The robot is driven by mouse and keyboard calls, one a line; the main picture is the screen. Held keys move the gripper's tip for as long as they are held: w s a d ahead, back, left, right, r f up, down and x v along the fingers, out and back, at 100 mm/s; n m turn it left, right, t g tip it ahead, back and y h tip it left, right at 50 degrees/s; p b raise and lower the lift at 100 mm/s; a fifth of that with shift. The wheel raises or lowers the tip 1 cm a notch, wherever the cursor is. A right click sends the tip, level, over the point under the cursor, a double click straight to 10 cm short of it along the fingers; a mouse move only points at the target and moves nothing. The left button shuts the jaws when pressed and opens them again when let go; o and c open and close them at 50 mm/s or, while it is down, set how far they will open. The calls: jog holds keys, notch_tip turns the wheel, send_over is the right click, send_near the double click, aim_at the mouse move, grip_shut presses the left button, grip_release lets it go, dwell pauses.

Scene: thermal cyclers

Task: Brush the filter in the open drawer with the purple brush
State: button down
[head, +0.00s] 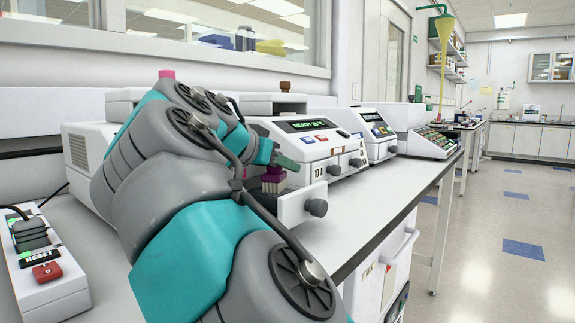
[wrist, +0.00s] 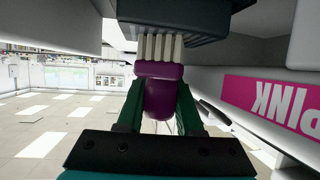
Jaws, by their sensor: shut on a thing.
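My gripper (wrist: 160,100) is shut on the purple brush (wrist: 162,85), one green finger on each side of its handle. The cream bristles (wrist: 160,47) point away from the fingers, and their tips meet or overlap the edge of a dark ribbed block (wrist: 175,22), which looks like the filter; contact is hard to judge. In the head view my gripper (head: 283,160) is over the open drawer (head: 300,206) of the nearest cycler, with the brush (head: 272,178) partly hidden behind my arm.
The nearest cycler (head: 318,150) shows a green display. More machines (head: 425,143) stand farther along the bench (head: 365,205). A switch box (head: 45,255) with a red RESET button is at lower left. A pink label (wrist: 280,104) shows upside down at right in the wrist view.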

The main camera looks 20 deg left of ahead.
aim_at(268, 169)
jog(key=shift+s+a+f+b, duration=0.1)
jog(key=shift+s+a, duration=0.15)
jog(key=shift+s, duration=0.35)
jog(key=shift+s+a+r+b, duration=0.1)
jog(key=shift+s+a, duration=0.15)
jog(key=shift+s, duration=0.35)
jog(key=shift+s+a+f+b, duration=0.1)
jog(key=shift+s+a, duration=0.15)
jog(key=shift+s, duration=0.35)
jog(key=shift+w+d+p, duration=0.15)
jog(key=shift+w+d, duration=0.15)
jog(key=shift+w, duration=0.4)
jog(key=shift+w+d+p, duration=0.15)
jog(key=shift+w+d, duration=0.15)
jog(key=shift+w, duration=0.4)
jog(key=shift+w+d+r+p, duration=0.1)
jog(key=shift+w+d+p, duration=0.2)
jog(key=shift+w, duration=0.5)
jog(key=shift+w+d+r+p, duration=0.1)
jog(key=shift+w+d, duration=0.25)
jog(key=shift+w, duration=0.4)
notch_tip(268, 169, up, 6)
jog(key=shift+a+f+p, duration=0.1)
jog(key=shift+p, duration=0.55)
jog(key=shift+r, duration=0.25)
